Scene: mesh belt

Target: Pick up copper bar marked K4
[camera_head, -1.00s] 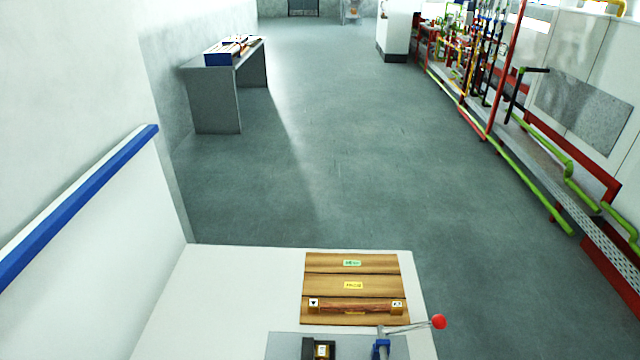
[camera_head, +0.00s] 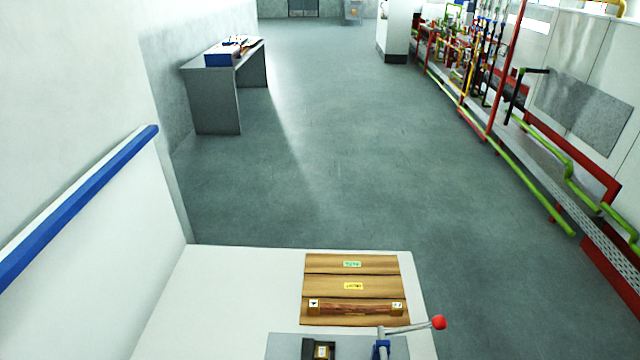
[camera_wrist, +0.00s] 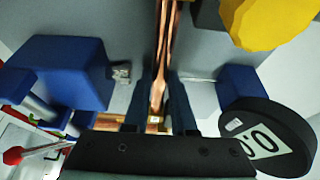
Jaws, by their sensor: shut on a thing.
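In the wrist view a long copper-coloured bar (camera_wrist: 163,60) runs up the picture between the two dark fingers of my gripper (camera_wrist: 160,105). The fingers are shut on it, one on each side. No K4 mark can be read on it. In the head view my gripper does not show. A brown bar (camera_head: 355,308) with a marked block at each end lies across a wooden board (camera_head: 350,264) on the near white table. Its end marks are too small to read for sure.
A lever with a red ball (camera_head: 438,322) rises beside a grey plate (camera_head: 285,345) at the near table's front. In the wrist view a blue block (camera_wrist: 60,72), a yellow rounded part (camera_wrist: 268,22) and a black disc (camera_wrist: 285,125) crowd the bar. A grey table (camera_head: 215,95) stands farther off; the floor between is clear.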

